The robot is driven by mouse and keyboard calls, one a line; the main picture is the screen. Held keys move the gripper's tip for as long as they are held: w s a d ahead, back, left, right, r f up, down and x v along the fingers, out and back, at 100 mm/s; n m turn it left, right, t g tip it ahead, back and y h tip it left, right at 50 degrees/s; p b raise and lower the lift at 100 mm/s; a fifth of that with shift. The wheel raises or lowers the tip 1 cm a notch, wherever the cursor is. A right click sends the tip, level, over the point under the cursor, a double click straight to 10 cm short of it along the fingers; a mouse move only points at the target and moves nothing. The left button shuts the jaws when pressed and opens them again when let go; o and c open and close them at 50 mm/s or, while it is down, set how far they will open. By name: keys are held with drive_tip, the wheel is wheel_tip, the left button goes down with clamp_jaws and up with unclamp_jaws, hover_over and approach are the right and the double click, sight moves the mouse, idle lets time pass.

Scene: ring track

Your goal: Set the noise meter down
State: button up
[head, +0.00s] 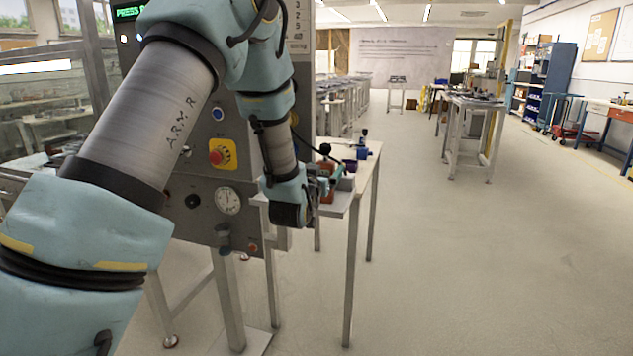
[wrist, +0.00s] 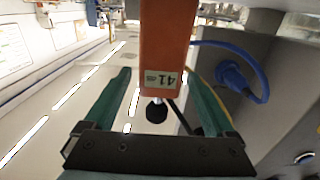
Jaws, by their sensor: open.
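The noise meter is an orange upright body (wrist: 162,38) with a pale number label and a black ball on a thin stem. In the wrist view, which is upside down, it stands between the two green fingers of my gripper (wrist: 160,72). The fingers are apart, with a gap showing on each side of the meter. In the head view the meter (head: 328,192) shows as a small orange patch beside my wrist, at the near end of a narrow table (head: 368,165). My wrist hides most of it, and its base cannot be made out.
A grey machine panel with a red stop button (head: 216,157) and a round gauge (head: 228,200) stands left of the table. Small blue and purple items (head: 362,152) sit farther along the table. A blue cable (wrist: 262,75) hangs near my gripper.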

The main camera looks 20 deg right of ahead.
drive_tip(key=b+v, duration=0.1)
drive_tip(key=v, duration=0.7)
drive_tip(key=shift+b, duration=0.3)
drive_tip(key=w+a+f+n+g+y, duration=0.2)
drive_tip(key=a+f+y, duration=0.15)
drive_tip(key=a, duration=0.55)
drive_tip(key=w+a+f+n+g+y, duration=0.2)
drive_tip(key=a+f+y, duration=0.15)
drive_tip(key=a, duration=0.55)
drive_tip(key=s+a+f+n+g+y, duration=0.2)
drive_tip(key=s+a+g+y, duration=0.3)
drive_tip(key=s+a, duration=1)
drive_tip(key=a+n+g, duration=0.1)
drive_tip(key=a+g, duration=0.1)
drive_tip(key=a, duration=0.1)
drive_tip(key=shift+a+g, duration=0.3)
drive_tip(key=shift+a, duration=0.1)
wheel_tip(320, 180, up, 7)
drive_tip(key=p, duration=0.7)
